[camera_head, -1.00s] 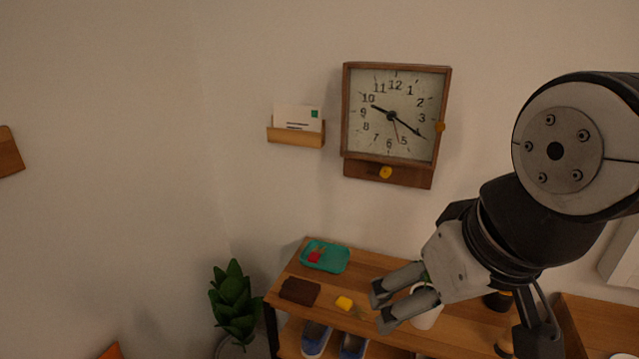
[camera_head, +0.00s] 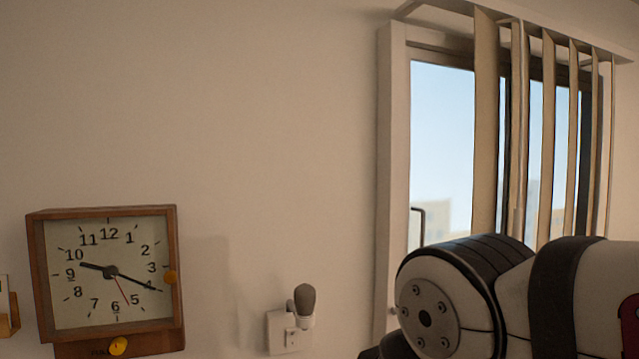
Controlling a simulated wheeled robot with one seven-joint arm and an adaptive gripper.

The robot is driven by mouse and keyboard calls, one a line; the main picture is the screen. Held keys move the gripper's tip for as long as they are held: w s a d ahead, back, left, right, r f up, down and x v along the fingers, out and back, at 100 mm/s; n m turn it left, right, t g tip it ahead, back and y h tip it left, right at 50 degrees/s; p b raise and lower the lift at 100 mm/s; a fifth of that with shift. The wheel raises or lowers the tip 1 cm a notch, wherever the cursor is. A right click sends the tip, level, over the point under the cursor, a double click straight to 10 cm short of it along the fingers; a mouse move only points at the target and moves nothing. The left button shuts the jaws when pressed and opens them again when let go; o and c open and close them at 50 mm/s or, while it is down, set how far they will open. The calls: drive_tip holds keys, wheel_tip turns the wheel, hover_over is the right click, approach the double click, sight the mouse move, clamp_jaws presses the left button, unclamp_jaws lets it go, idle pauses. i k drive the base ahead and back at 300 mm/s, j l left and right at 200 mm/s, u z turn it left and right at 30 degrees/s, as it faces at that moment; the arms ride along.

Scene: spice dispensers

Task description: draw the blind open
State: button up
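The blind (camera_head: 485,120) hangs at the upper right in front of the window. It is made of several tall vertical beige slats under a rail (camera_head: 560,35). The slats are turned nearly edge-on, with sky showing between them. The left part of the window glass (camera_head: 440,130) is uncovered. A thin dark handle (camera_head: 418,225) stands at the window's left side. My arm crosses the lower right, in front of the slats' lower ends. My gripper is out of the picture.
A wooden wall clock (camera_head: 110,270) hangs at the lower left. A plug-in device with a dark rounded top (camera_head: 305,300) sits at a wall socket (camera_head: 280,333), left of my arm.

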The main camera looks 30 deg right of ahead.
sight(486, 33)
drive_tip(key=z, duration=1.3)
